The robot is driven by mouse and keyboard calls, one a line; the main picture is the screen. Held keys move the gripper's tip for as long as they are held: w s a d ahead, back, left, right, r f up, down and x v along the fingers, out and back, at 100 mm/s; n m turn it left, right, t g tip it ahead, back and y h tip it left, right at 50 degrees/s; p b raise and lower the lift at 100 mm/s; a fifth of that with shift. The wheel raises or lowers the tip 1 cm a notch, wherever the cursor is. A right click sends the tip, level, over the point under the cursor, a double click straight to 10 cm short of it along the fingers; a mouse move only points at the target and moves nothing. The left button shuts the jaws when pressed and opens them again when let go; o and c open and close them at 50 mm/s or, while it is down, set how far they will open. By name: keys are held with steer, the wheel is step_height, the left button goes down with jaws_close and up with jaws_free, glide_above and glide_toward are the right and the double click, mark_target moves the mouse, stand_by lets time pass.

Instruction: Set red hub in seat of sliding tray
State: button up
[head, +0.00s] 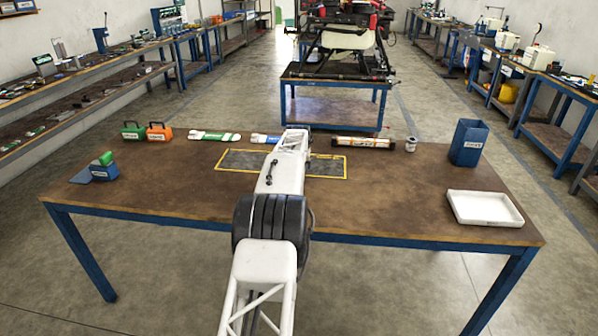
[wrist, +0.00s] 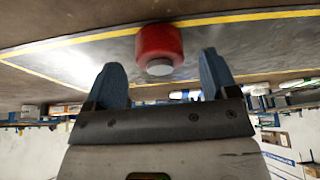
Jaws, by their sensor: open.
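The red hub (wrist: 160,42), a short red cylinder with a grey end, is on the grey yellow-bordered mat (wrist: 70,55) in the wrist view. My gripper (wrist: 161,66) is open and empty, its two blue fingers on either side of the hub's line and apart from it. In the head view my arm hides the hub and the fingers. A white shallow tray (head: 485,208) lies at the table's right; I see no seat in it and cannot tell whether it is the sliding tray.
The brown table (head: 400,185) has free room on both sides of the mat. Green (head: 133,130) and orange (head: 160,131) cases and a blue-green block (head: 104,167) are left.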

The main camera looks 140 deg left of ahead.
steer(key=shift+s+a+f, duration=0.2)
steer(key=shift+s+f, duration=0.05)
steer(key=shift+f, duration=0.35)
steer(key=shift+c, duration=0.5)
steer(key=c, duration=1)
steer(key=shift+r, duration=0.1)
steer(key=shift+c, duration=0.3)
step_height(320, 180, up, 10)
